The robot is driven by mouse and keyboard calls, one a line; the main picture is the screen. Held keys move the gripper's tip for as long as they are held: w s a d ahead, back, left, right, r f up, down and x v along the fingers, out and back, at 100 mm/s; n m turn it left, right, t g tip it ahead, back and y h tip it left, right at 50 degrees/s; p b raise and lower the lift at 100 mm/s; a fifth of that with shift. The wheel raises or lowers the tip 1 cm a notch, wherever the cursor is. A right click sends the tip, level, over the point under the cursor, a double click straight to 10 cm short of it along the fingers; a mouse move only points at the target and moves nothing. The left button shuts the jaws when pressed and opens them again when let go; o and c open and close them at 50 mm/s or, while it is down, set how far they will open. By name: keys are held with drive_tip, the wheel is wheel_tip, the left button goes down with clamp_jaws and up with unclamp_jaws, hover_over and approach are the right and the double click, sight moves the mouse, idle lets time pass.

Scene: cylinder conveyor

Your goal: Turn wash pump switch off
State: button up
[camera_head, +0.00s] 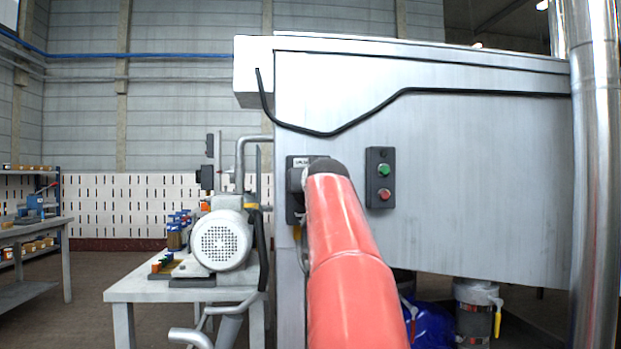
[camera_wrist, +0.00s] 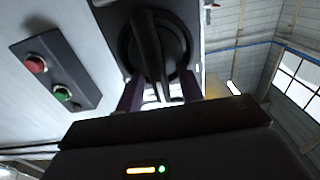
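The wash pump switch (camera_wrist: 150,42) is a black rotary knob with a raised handle on a dark plate. It is at the upper middle of the wrist view. Its plate (camera_head: 293,204) shows in the head view on the grey machine's left edge, mostly hidden by my red arm. My gripper (camera_wrist: 160,90) is at the knob. Its two dark purple fingers stand one on each side of the handle's lower end, with gaps showing between them and the handle. In the head view my gripper is hidden behind my arm.
A button box (camera_head: 380,178) with a green and a red button is close on the right of the switch. A black cable (camera_head: 340,131) runs above. A motor (camera_head: 222,238) on a table (camera_head: 122,291) is at the left. A steel pipe (camera_head: 597,180) stands at the far right.

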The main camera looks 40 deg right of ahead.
clamp_jaws()
idle(0.4)
drive_tip(key=m, duration=0.2)
drive_tip(key=m+p, duration=0.1)
drive_tip(key=shift+s+d+m, duration=0.15)
drive_tip(key=shift+d+m, duration=0.1)
drive_tip(key=shift+m, duration=0.15)
drive_tip(key=m+p, duration=0.1)
drive_tip(key=m, duration=0.3)
drive_tip(key=d+f+m+p, duration=0.1)
drive_tip(key=m, duration=0.4)
drive_tip(key=f+m+p, duration=0.1)
drive_tip(key=m, duration=0.3)
drive_tip(key=shift+s+d+f+m, duration=0.15)
drive_tip(key=shift+s+d+m, duration=0.05)
drive_tip(key=shift+s+m, duration=0.2)
drive_tip(key=shift+f, duration=0.1)
